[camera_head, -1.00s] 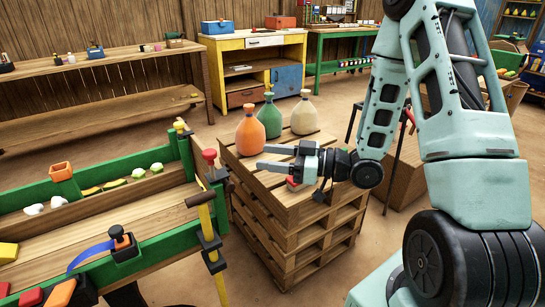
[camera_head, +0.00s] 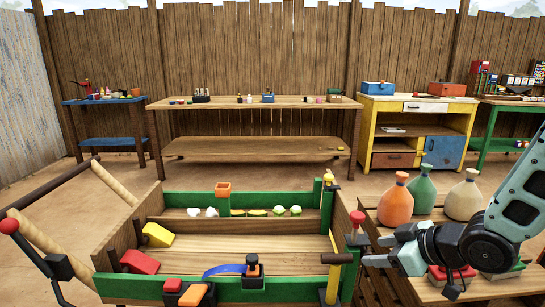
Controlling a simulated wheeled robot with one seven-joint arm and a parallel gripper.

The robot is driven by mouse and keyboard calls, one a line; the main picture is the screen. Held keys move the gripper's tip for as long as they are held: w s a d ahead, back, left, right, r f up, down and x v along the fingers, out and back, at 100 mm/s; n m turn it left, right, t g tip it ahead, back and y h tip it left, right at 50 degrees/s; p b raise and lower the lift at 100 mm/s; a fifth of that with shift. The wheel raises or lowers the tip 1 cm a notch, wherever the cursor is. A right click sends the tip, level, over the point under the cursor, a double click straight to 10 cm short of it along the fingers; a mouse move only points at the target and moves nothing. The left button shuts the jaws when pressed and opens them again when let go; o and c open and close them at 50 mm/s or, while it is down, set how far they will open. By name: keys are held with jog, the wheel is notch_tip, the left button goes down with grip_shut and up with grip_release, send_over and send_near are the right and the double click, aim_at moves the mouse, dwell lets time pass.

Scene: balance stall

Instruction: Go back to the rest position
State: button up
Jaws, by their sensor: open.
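My gripper (camera_head: 388,250) is at the right of the view, above the wooden pallet stack (camera_head: 372,201). Its two fingers point left and stand apart, with nothing between them. The fingertips are close to the right end of the green-and-wood cart (camera_head: 180,288), near a red-knobbed post (camera_head: 356,218). I cannot tell whether they touch it. My arm comes in from the right edge and hides part of the pallet top. A red object (camera_head: 452,272) lies below my wrist, partly hidden.
Orange (camera_head: 396,203), green (camera_head: 422,192) and beige (camera_head: 463,202) sacks stand on the pallets behind my gripper.

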jog(key=s+a+r+m+g+h, duration=0.1)
jog(key=s+a+g+h, duration=0.15)
jog(key=s, duration=0.55)
jog(key=s+a+r+g+h, duration=0.1)
jog(key=s+a+r+g, duration=0.2)
jog(key=s, duration=0.4)
jog(key=s+a+m+g+h, duration=0.15)
jog(key=s+a, duration=0.25)
jog(key=s, duration=0.4)
notch_tip(320, 180, up, 17)
jog(key=s+g+p, duration=0.1)
jog(key=p, duration=1.5)
jog(key=shift+s+n+h+p, duration=0.3)
jog(key=shift+s+n, duration=0.05)
jog(key=shift+s, duration=0.05)
jog(key=shift+d, duration=0.1)
jog(key=shift+c, duration=0.2)
